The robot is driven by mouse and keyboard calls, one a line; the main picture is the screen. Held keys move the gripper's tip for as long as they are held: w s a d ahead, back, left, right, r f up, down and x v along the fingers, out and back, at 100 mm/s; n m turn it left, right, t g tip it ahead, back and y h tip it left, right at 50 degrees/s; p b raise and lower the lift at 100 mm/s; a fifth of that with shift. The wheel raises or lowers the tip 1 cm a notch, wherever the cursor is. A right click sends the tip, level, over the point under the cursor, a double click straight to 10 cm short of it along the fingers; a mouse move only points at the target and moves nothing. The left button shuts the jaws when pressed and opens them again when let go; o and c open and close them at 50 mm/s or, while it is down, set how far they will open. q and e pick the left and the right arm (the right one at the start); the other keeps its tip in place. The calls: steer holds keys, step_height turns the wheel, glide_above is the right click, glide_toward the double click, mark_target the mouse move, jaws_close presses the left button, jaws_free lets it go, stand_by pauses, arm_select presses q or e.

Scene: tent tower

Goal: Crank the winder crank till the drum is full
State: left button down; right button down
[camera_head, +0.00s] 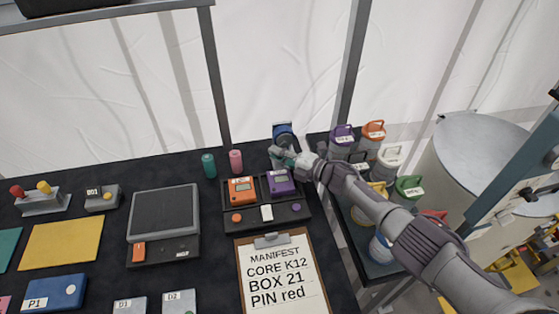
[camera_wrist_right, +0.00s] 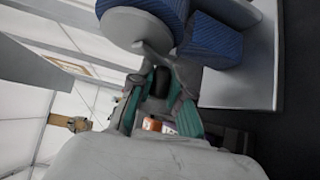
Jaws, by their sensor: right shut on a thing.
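The winder (camera_head: 284,131) stands at the back right of the dark table, with a blue drum that is partly hidden by my right gripper (camera_head: 283,156). In the right wrist view the drum (camera_wrist_right: 216,42) is large, with blue ribbed winding between pale grey flanges. My right gripper (camera_wrist_right: 160,92) has its teal-padded fingers closed around a dark crank handle (camera_wrist_right: 161,80), just below the drum. How full the drum is cannot be told clearly. My left gripper is not in view.
A tray with an orange device (camera_head: 241,190) and a purple device (camera_head: 280,184) lies in front of the winder. A clipboard (camera_head: 279,275) lies nearer. Teal (camera_head: 208,165) and pink (camera_head: 236,161) cylinders stand left. Several lidded canisters (camera_head: 388,157) stand right, close to my right arm.

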steer(key=c, duration=1.1)
jaws_free()
